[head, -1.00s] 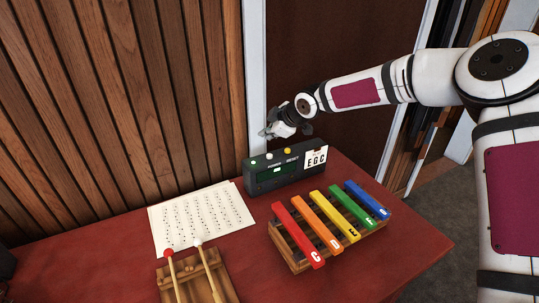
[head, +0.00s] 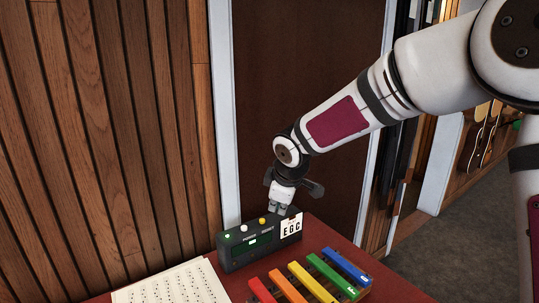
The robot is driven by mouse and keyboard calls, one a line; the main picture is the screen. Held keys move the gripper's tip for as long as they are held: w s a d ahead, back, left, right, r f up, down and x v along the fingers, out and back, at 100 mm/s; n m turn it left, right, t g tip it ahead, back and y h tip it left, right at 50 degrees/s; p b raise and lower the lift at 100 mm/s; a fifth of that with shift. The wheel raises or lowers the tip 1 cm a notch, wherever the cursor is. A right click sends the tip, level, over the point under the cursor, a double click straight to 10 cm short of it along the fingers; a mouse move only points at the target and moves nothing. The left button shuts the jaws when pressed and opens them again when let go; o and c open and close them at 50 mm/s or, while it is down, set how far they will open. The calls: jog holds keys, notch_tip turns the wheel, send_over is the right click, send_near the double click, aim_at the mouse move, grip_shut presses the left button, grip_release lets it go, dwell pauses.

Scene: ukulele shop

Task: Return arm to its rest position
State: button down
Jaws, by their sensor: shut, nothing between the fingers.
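My arm reaches in from the right, bent down at the wrist. My gripper (head: 276,208) is shut and empty. It points down just behind the black box (head: 254,242), near its top edge and the yellow button (head: 262,221). I cannot tell whether it touches the box.
The red table (head: 205,254) carries a colored-bar xylophone (head: 300,279) in front of the box and a sheet of music (head: 175,286) at left. A slatted wood wall (head: 110,120) and a dark door (head: 300,80) stand behind. Guitars (head: 485,135) hang far right.

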jog(key=s+d+r+m+h, duration=0.2)
jog(key=s+d+r+m, duration=0.2)
jog(key=s+d, duration=0.4)
jog(key=s+d+r+m+h, duration=0.2)
jog(key=s+d+r+m, duration=0.3)
jog(key=s, duration=0.6)
jog(key=s+d+f+m+y, duration=0.1)
jog(key=s+d+m, duration=0.1)
jog(key=s, duration=0.7)
jog(key=s+d+m+g+y, duration=0.1)
jog(key=s+d+m, duration=0.1)
jog(key=s, duration=0.7)
jog(key=shift+d+f+m+g+y, duration=0.15)
jog(key=shift+f+m+g+y, duration=0.2)
jog(key=shift+m, duration=0.45)
jog(key=shift+s, duration=0.1)
